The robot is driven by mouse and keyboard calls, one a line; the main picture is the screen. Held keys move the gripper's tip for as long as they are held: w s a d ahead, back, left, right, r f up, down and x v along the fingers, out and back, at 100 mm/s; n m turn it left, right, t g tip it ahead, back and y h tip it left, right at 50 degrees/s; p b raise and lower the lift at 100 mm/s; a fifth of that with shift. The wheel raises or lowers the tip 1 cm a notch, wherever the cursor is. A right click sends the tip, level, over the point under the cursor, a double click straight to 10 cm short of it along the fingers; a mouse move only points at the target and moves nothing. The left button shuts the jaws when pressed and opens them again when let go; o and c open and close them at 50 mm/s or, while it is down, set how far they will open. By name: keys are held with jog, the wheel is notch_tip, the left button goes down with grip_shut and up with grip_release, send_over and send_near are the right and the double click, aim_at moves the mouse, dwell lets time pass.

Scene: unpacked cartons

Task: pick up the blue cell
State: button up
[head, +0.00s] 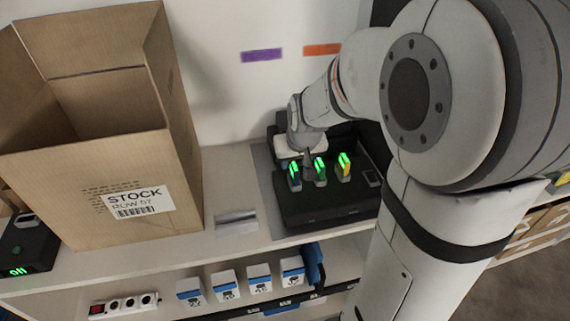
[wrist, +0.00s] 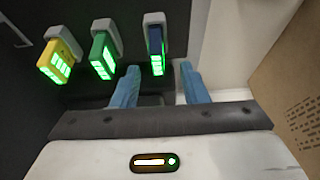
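The blue cell (wrist: 155,42) stands in the black charger, with a grey top and green lit bars, at the right of the row in the wrist view. In the head view the blue cell (head: 294,180) is the leftmost of the three. My gripper (wrist: 159,68) is open and empty. Its two blue fingers are apart, with the blue cell beyond their tips and between them in the picture. I cannot tell whether they touch it. In the head view my gripper (head: 306,158) is small and partly hidden behind the cells.
A green cell (wrist: 103,52) and a yellow cell (wrist: 62,55) stand beside the blue one in the black charger (head: 325,211). A large open carton (head: 80,180) stands left on the shelf. A small grey plate (head: 236,222) lies between carton and charger.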

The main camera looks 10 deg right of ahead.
aim_at(295, 167)
jog(key=shift+p+x, duration=0.4)
jog(key=shift+x, duration=2)
jog(key=shift+d, duration=0.15)
jog(key=shift+c, duration=0.6)
grip_shut()
